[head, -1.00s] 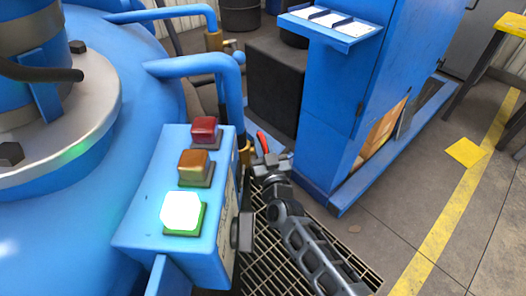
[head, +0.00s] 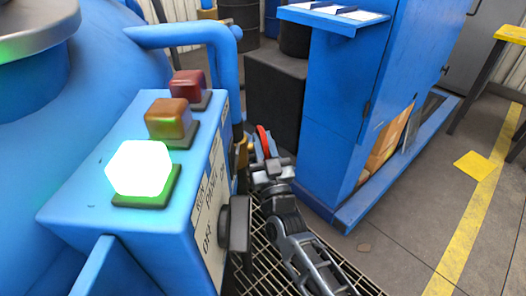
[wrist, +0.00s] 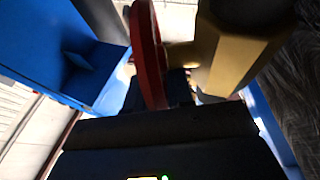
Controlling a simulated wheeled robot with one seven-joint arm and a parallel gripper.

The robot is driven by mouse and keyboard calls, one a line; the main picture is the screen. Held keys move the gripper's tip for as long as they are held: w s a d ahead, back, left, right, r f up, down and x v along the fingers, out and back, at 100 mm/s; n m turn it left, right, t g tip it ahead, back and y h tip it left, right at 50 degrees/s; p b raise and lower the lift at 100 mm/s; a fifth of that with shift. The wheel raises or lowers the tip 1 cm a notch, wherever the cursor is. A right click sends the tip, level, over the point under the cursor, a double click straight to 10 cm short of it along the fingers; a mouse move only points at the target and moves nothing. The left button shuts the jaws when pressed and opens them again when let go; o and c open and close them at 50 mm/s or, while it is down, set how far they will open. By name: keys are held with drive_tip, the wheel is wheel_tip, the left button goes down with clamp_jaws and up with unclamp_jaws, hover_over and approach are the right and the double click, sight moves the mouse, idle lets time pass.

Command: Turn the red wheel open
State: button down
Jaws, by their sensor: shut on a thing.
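The red wheel (head: 263,141) shows as a narrow red rim just beyond my gripper in the head view, beside the blue pipe. In the wrist view the red wheel (wrist: 148,50) is seen nearly edge-on, running down into my gripper. My gripper (head: 268,166) is shut on the rim of the wheel; in the wrist view its dark fingers (wrist: 160,92) sit at the rim's lower end. The brass valve body (wrist: 238,45) is right of the wheel. Most of the wheel and the fingertips are hidden.
A blue control box (head: 150,215) with red, amber and lit buttons stands close on the left. A blue pipe (head: 222,70) bends down behind it. A blue cabinet (head: 350,120) stands to the right. Floor grating (head: 262,262) lies below; open floor (head: 400,225) is farther right.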

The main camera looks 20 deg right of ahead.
idle(0.3)
drive_tip(key=c, duration=1.1)
unclamp_jaws()
drive_tip(key=shift+p+v, duration=0.3)
drive_tip(key=shift+v, duration=3.65)
drive_tip(key=s+d+r+n+g+y+p, duration=0.1)
drive_tip(key=s+r+g+y+p, duration=0.2)
drive_tip(key=s, duration=1.3)
drive_tip(key=s+d+r+n+g+y+p, duration=0.15)
drive_tip(key=s+r+p, duration=0.3)
drive_tip(key=s, duration=1.15)
drive_tip(key=s+r+g+p, duration=0.1)
drive_tip(key=s+r, duration=0.2)
drive_tip(key=s+r+g+p, duration=0.1)
drive_tip(key=s+r, duration=0.2)
drive_tip(key=s+a+r+g+h+p, duration=0.1)
drive_tip(key=s+r, duration=0.2)
drive_tip(key=shift+s+r+m+p, duration=0.25)
drive_tip(key=shift+m+p, duration=0.1)
